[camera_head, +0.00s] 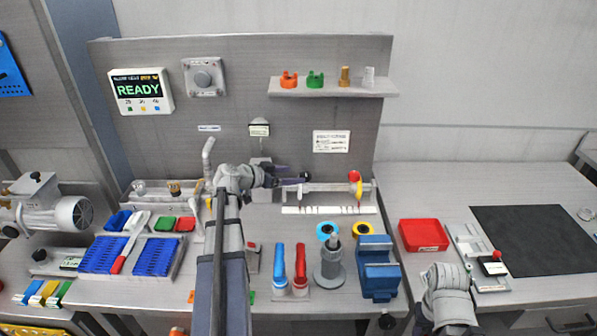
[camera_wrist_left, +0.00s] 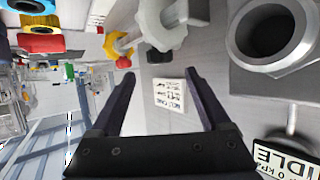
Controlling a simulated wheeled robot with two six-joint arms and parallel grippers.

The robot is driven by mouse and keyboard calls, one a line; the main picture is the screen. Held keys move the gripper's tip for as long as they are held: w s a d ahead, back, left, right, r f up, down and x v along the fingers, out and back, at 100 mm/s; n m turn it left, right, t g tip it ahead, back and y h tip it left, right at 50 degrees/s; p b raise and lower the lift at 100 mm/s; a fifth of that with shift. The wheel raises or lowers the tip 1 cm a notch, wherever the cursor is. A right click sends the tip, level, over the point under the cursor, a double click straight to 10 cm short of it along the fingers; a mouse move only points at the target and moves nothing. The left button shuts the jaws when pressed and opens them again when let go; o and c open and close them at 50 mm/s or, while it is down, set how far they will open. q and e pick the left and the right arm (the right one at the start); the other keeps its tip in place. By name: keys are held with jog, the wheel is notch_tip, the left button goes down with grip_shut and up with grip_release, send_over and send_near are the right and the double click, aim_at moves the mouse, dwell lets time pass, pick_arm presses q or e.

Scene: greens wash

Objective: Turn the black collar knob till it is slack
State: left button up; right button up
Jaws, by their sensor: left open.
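The black collar knob (camera_wrist_left: 160,56) sits below a light grey lobed collar (camera_wrist_left: 160,24) on a rod, in the left wrist view. It also shows in the head view as a small dark knob (camera_head: 304,176) at the left part of the rod. My left gripper (camera_wrist_left: 160,74) is open, and nothing shows between its fingers. The knob lies just past the fingertips, between their lines; I cannot tell whether they touch it. In the head view my left gripper (camera_head: 288,175) points right towards the knob. My right arm's wrist (camera_head: 446,296) is at lower right; its fingers are not clear.
A yellow flange (camera_wrist_left: 112,46) and a red ball (camera_wrist_left: 123,62) are on the same rod assembly. A large grey cylinder (camera_wrist_left: 268,32) stands close by. Blue and red handles (camera_head: 290,268), a grey post (camera_head: 331,264) and a blue vise (camera_head: 376,268) stand in front.

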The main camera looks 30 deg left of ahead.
pick_arm(q)
jog(key=shift+v, duration=1.2)
jog(key=shift+p, duration=0.35)
